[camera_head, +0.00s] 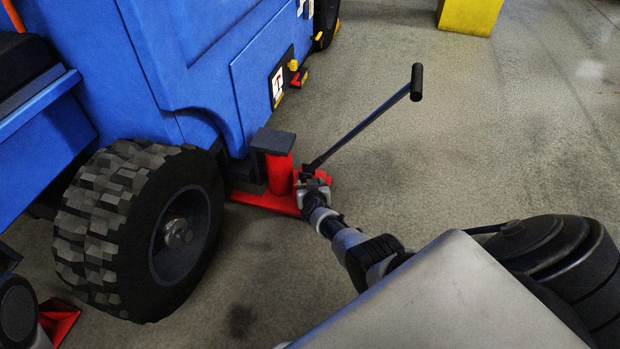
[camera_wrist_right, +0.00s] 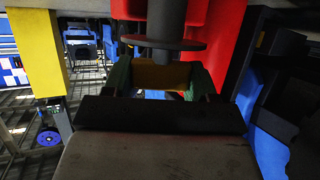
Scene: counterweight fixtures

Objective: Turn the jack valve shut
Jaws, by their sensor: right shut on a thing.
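The red jack (camera_head: 279,180) stands on the floor against the blue vehicle, under its side. Its long dark handle (camera_head: 365,127) slants up to the right and ends in a black grip. My right gripper (camera_head: 311,184) is at the jack's near right end, by the foot of the handle. In the right wrist view my gripper's green finger pads (camera_wrist_right: 160,78) are shut on a yellow block (camera_wrist_right: 160,77), which I take to be the jack valve's tab. A dark disc (camera_wrist_right: 165,42) on a grey stem sits just beyond it. The valve is hidden in the head view. My left gripper is not in view.
The blue vehicle (camera_head: 250,80) fills the upper left, with a large black wheel (camera_head: 110,225) left of the jack. A yellow block (camera_head: 468,14) stands far off at the top right. A red piece (camera_head: 58,319) lies at lower left. The concrete floor right of the handle is clear.

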